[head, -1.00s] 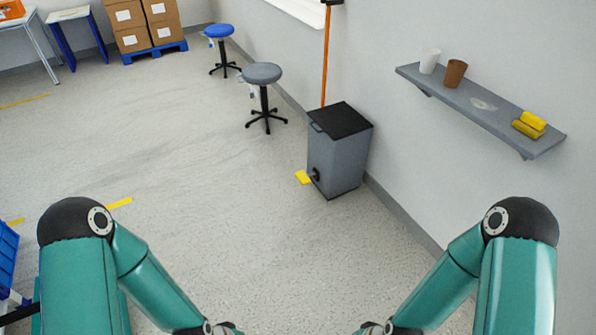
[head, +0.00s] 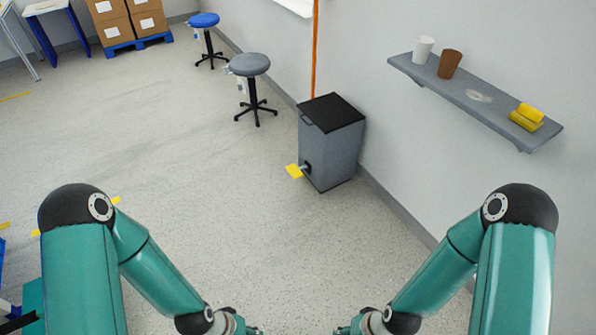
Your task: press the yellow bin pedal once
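The grey bin (head: 336,155) stands on the floor against the wall, right of the middle of the head view. Its black lid (head: 331,112) is down. The yellow pedal (head: 293,171) sticks out low on the bin's left side, just above the floor, beside a dark bracket. My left gripper (head: 254,331) and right gripper (head: 340,331) show only in part at the bottom edge, well apart from the bin and pedal. Their fingertips are mostly cut off, so their opening cannot be read.
A grey stool (head: 250,66) and a blue stool (head: 204,21) stand beyond the bin. A grey wall shelf (head: 470,97) at right holds two cups and yellow items. The floor between my arms and the pedal is clear.

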